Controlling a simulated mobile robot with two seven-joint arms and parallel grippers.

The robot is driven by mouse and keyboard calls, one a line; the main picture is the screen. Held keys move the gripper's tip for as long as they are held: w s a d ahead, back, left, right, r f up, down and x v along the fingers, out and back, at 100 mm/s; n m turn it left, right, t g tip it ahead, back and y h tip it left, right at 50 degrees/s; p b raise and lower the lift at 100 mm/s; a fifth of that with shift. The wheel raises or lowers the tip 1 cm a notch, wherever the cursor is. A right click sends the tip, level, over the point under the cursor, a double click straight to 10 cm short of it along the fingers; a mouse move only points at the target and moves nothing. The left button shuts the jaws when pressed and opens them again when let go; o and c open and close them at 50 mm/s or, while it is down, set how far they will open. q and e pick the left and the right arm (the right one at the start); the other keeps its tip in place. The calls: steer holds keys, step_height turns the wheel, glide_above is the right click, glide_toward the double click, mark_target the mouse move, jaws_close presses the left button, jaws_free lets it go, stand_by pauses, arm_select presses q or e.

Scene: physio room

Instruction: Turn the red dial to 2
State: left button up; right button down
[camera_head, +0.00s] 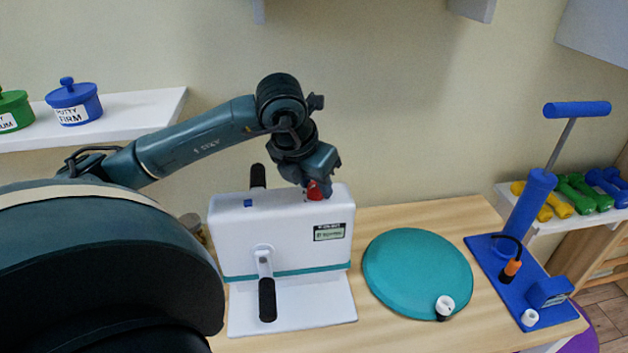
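The red dial (315,191) sits on top of a white machine (282,235) near its right end. My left gripper (318,184) points down from above, right at the dial. Its fingers cover part of the dial, and only a red portion shows below and between them. The fingers seem to be on either side of the dial, but I cannot tell whether they press on it. The dial's markings and the number it points to are too small or hidden. My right gripper is not in view.
The wooden table (400,330) also holds a round teal disc (415,270) and a blue stand (520,280) with a T-handle. Crank handles stick out of the machine's front and back. A white shelf (130,115) with putty pots is on the left, and dumbbells (580,195) are on the right.

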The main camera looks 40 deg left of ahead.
arm_select(q)
steer(key=c, duration=0.6)
steer(key=shift+o, duration=0.2)
steer(key=shift+f+m+b, duration=0.1)
steer(key=shift+m+b, duration=0.2)
steer(key=shift+b, duration=0.15)
steer(key=shift+a+m+h+b, duration=0.1)
steer(key=shift+m+h+b, duration=0.2)
steer(key=shift+m+b, duration=0.3)
steer(key=shift+m+h+b, duration=0.3)
steer(key=shift+m+b, duration=0.5)
steer(key=shift+a+m+h+b, duration=0.1)
steer(key=shift+m+h+b, duration=0.3)
steer(key=shift+m, duration=0.4)
steer(key=m+h, duration=0.1)
steer(key=m, duration=0.1)
steer(key=shift+w+m+g, duration=0.1)
steer(key=shift+m+g, duration=0.2)
steer(key=shift+m, duration=0.1)
steer(key=m, duration=0.2)
steer(key=shift+m+g+h, duration=0.3)
steer(key=shift+m+h, duration=0.1)
steer(key=shift+a+m, duration=0.1)
steer(key=shift+m, duration=0.4)
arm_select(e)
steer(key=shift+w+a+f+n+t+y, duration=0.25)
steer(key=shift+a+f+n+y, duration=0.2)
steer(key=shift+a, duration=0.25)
